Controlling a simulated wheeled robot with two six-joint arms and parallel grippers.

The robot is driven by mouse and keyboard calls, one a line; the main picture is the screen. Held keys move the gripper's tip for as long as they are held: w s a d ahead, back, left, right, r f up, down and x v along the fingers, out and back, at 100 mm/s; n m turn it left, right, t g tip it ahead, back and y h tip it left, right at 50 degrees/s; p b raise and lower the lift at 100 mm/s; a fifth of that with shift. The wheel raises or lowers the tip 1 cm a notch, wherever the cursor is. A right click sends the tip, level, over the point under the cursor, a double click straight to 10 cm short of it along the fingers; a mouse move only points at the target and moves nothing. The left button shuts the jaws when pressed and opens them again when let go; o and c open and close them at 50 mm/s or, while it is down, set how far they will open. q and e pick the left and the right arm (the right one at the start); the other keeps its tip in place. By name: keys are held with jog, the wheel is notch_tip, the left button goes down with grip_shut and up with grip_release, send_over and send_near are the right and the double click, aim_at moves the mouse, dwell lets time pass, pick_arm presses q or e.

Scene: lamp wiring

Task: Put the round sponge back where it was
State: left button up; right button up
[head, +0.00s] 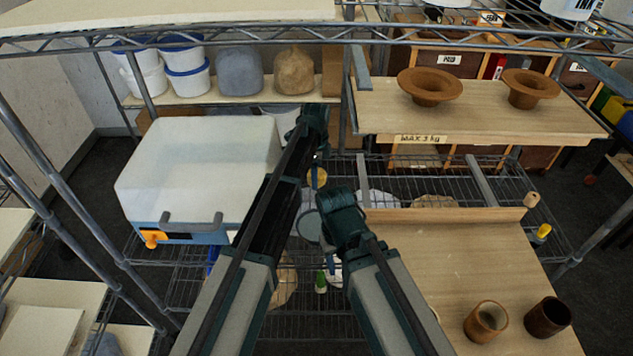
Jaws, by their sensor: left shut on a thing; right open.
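The round sponge looks like the small yellow disc (317,177) in the middle of the head view, just below the tips of my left gripper (318,152). My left gripper is shut on it, above the wire shelf; the contact itself is small and partly hidden. My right gripper (338,228) is lower and nearer, open and empty as far as I can see. A grey round piece (308,226) shows just left of my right gripper; I cannot tell what it is.
A white-topped blue box (200,170) stands left of my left arm. A wooden board (470,250) with two brown cups (486,321) lies at right. Above it, a shelf board (480,115) marked with a weight limit holds two brown flared bowls (430,86). Wire racks and posts surround the arms.

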pick_arm(q)
jog(key=shift+w+f+b, duration=0.2)
jog(key=shift+f+b, duration=0.7)
jog(key=shift+w+f+b, duration=0.15)
jog(key=shift+f+b, duration=0.7)
jog(key=shift+f, duration=0.05)
jog(key=shift+f, duration=0.25)
jog(key=o, duration=1.1)
jog(key=shift+r, duration=0.1)
jog(key=shift+r, duration=0.15)
notch_tip(320, 180, up, 12)
jog(key=p, duration=1.2)
jog(key=shift+r, duration=0.1)
